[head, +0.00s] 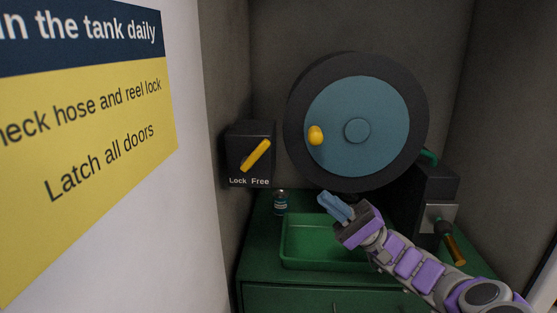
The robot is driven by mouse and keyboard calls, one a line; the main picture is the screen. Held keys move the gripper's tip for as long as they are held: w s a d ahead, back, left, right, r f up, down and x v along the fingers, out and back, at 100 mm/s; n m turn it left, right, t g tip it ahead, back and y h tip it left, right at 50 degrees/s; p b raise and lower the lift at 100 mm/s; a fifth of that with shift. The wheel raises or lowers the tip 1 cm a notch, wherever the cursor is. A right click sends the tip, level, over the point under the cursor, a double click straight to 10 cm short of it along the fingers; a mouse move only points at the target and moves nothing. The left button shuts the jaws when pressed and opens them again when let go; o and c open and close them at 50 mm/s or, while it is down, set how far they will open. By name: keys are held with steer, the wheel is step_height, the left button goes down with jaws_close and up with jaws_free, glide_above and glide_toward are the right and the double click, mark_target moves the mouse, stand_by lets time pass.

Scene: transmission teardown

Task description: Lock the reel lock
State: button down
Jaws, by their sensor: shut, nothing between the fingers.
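The reel lock (251,135) is a dark box on the back wall, left of the reel, with the words "Lock" and "Free" along its bottom. Its yellow lever (256,155) is tilted, with its upper end to the right, above the "Free" side. The reel (380,100) is a dark wheel with a blue face and a yellow knob (315,135) at its left. My gripper (326,198) is shut and empty, below the reel and above the tray, to the right of and lower than the lever. It appears apart from the lock.
A green tray (287,240) sits on a green cabinet (256,275), with a small bottle (280,202) behind its left corner. A dark box (430,183) and a tool with a brown handle (452,248) are at the right. A sign panel (85,130) fills the left.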

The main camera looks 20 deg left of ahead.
mark_target(265, 151)
steer(key=p+x, duration=0.1)
steer(key=x, duration=1.3)
steer(key=shift+s+a, duration=0.1)
steer(key=shift+r, duration=0.1)
